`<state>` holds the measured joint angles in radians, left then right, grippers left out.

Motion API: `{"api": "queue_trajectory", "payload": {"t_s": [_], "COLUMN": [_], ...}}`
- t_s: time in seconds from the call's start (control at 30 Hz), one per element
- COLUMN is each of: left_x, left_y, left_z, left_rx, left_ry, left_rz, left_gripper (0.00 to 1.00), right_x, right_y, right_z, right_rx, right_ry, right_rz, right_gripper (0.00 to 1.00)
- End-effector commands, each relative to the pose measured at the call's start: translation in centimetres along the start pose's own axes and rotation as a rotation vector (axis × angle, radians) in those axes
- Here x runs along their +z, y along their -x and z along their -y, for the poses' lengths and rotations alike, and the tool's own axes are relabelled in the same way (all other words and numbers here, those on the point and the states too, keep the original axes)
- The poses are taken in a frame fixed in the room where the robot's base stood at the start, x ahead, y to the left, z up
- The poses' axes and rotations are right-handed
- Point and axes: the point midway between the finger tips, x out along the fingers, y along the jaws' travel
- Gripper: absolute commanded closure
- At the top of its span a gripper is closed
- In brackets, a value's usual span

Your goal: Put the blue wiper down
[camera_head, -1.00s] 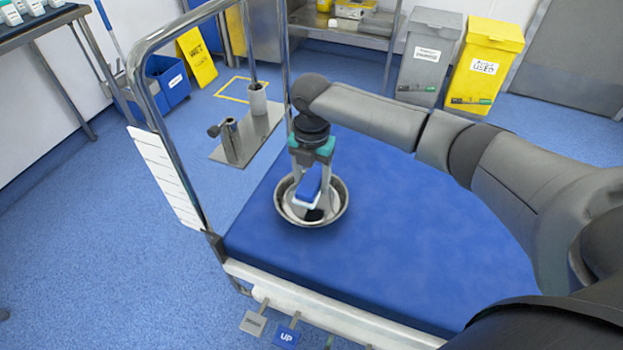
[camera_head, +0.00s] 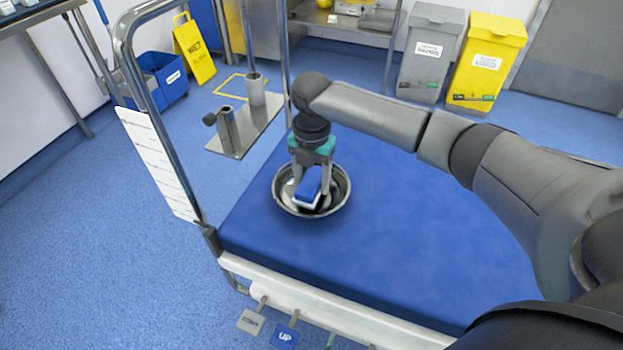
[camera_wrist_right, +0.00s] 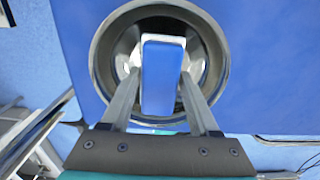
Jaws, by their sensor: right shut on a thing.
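The blue wiper (camera_head: 308,186), a blue block with a white edge, is between the fingers of my right gripper (camera_head: 313,190). My right gripper is shut on it, over the round metal bowl (camera_head: 343,200). In the right wrist view the wiper (camera_wrist_right: 161,80) is upright in the picture, with my right gripper's fingers (camera_wrist_right: 160,88) on its two sides and the bowl (camera_wrist_right: 104,62) behind it. Whether the wiper touches the bowl's bottom I cannot tell. My left gripper is not in view.
The bowl stands on the blue operating table (camera_head: 400,250), near its far left part. A metal rail frame (camera_head: 150,90) rises at the table's left end. The table's middle and right are clear below my right arm. Grey (camera_head: 428,60) and yellow (camera_head: 485,65) bins stand behind.

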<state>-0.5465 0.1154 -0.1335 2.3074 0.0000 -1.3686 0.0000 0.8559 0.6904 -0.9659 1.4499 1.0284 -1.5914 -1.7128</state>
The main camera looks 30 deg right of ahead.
Motion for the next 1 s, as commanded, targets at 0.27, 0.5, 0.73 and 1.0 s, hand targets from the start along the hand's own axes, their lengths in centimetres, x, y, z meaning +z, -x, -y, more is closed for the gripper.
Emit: {"api": "queue_trajectory", "payload": {"t_s": [0.27,0.5,0.73,1.0], "left_x": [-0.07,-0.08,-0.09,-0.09], "left_y": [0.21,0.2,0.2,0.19], "left_z": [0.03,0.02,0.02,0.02], "left_rx": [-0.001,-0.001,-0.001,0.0], "left_ry": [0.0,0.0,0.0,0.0], "left_rz": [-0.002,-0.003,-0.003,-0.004], "left_gripper": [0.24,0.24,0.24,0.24], "right_x": [0.02,0.01,0.0,-0.01], "right_y": [0.0,-0.02,-0.03,-0.04], "right_z": [-0.01,0.0,0.0,0.0], "right_rx": [0.0,0.0,0.0,0.0], "right_ry": [0.0,0.0,0.0,0.0], "right_rz": [0.0,0.0,0.0,0.0], "right_gripper": [0.83,0.16,0.04,0.04]}}
